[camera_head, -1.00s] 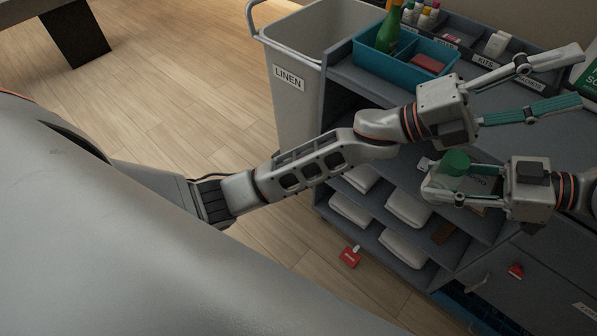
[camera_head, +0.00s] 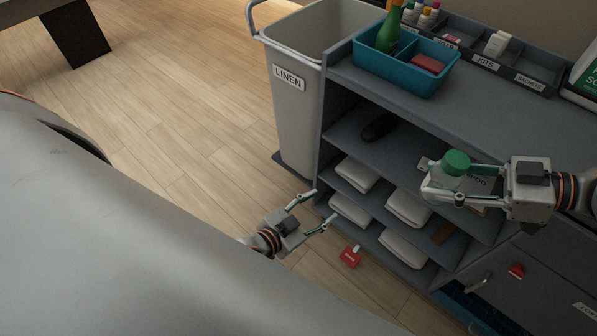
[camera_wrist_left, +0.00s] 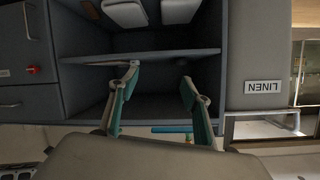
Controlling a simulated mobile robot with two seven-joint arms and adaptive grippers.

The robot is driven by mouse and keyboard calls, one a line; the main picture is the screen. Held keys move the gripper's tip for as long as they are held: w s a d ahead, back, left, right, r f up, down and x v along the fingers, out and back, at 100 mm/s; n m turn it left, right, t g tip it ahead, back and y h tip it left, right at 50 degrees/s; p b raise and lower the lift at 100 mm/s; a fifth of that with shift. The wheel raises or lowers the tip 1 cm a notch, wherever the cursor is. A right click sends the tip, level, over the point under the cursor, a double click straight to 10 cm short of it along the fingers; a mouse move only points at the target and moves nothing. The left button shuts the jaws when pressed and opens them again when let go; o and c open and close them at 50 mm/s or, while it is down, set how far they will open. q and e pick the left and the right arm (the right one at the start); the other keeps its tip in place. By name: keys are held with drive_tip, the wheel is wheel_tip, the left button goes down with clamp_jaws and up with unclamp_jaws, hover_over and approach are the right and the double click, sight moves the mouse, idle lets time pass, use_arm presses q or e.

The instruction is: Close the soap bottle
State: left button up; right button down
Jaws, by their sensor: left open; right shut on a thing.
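The soap bottle (camera_head: 446,182) is clear with a green cap (camera_head: 456,162) on its top, in front of the cart's upper shelf. I cannot tell how tightly the cap sits. My right gripper (camera_head: 432,184) is shut around the bottle from the right, and its fingers hide part of the body. My left gripper (camera_head: 322,206) is open and empty, low by the cart's left edge and well away from the bottle. Its two spread fingers also show in the left wrist view (camera_wrist_left: 158,76). The bottle is not clearly seen there.
The grey cart (camera_head: 500,105) carries a blue caddy (camera_head: 400,82) with a green bottle (camera_head: 388,32). White folded towels (camera_head: 408,208) lie on its shelves. A linen bin (camera_head: 300,110) stands at its left. A red tag (camera_head: 350,257) shows near the floor.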

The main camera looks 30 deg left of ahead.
use_arm(q)
drive_tip(key=s+a+f+n+g+y, duration=0.1)
drive_tip(key=s+a+f+g, duration=0.1)
drive_tip(key=s+a+f, duration=0.2)
drive_tip(key=s+f, duration=0.2)
drive_tip(key=s, duration=0.2)
drive_tip(key=shift+f+n, duration=0.25)
drive_tip(key=shift+n, duration=0.15)
